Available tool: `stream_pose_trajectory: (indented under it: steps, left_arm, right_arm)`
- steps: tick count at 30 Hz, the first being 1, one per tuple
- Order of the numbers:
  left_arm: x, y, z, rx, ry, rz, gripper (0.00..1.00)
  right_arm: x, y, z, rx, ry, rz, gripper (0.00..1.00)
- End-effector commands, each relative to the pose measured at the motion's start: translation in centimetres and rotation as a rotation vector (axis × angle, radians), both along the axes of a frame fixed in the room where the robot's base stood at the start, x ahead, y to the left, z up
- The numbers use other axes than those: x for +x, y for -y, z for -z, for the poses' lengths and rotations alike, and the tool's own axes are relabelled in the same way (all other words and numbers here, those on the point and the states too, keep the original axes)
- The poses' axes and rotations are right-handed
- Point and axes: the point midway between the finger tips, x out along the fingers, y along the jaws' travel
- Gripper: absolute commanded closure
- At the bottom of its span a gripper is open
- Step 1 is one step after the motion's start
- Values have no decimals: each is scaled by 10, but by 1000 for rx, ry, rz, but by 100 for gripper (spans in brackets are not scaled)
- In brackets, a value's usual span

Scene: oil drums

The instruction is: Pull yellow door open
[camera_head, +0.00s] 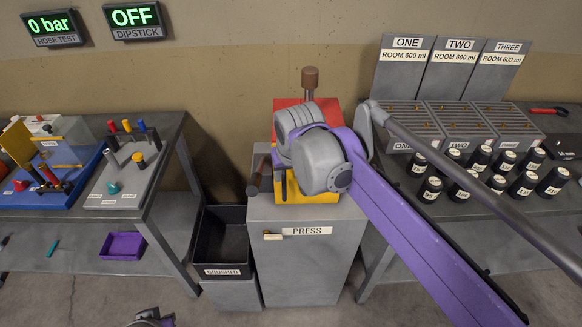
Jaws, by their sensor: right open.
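The press stands in the middle, with a red upper body (288,104) and a yellow part (318,197) low on its front. This yellow part looks like the yellow door; most of it is hidden behind my right wrist. My right arm reaches in from the right, and its right gripper (283,181) is open in front of the press's left side. Its fingers are mostly hidden, so I cannot tell whether they touch the door or its handle. A dark handle (253,184) sticks out left of the press. A purple and black part of mine, possibly the left gripper (150,319), shows at the bottom edge.
The grey PRESS cabinet (305,265) carries the press. The left table holds a blue tray (70,192) and a lever panel (125,178). The right table holds several black canisters (480,158) and grey ROOM boxes (410,115).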

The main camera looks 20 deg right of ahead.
Motion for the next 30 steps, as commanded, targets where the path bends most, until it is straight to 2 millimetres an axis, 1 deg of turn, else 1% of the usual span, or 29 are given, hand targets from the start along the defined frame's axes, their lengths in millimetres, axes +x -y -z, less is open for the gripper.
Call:
stream_pose_trajectory:
  steps: [1,3,5,7,18,21,25,30]
  left_arm:
    - [0,0,-1,0,1,0,100]
    - [0,0,-1,0,1,0,100]
    - [0,0,0,0,0,0,100]
    - [0,0,1,0,-1,0,100]
    - [-2,0,5,0,-4,0,100]
    - [-3,0,6,0,-5,0,100]
    - [-3,0,6,0,-5,0,100]
    - [-3,0,6,0,-5,0,100]
  right_arm:
    - [5,-1,-3,0,-1,2,53]
    - [9,-2,-2,0,-3,4,53]
    - [11,-2,1,0,-4,4,53]
    - [14,-1,8,-1,-4,5,53]
    - [39,1,71,-1,-4,4,53]
    - [44,1,84,-1,-4,4,53]
    - [48,2,93,-1,-3,4,53]
    - [49,2,97,-1,-3,4,53]
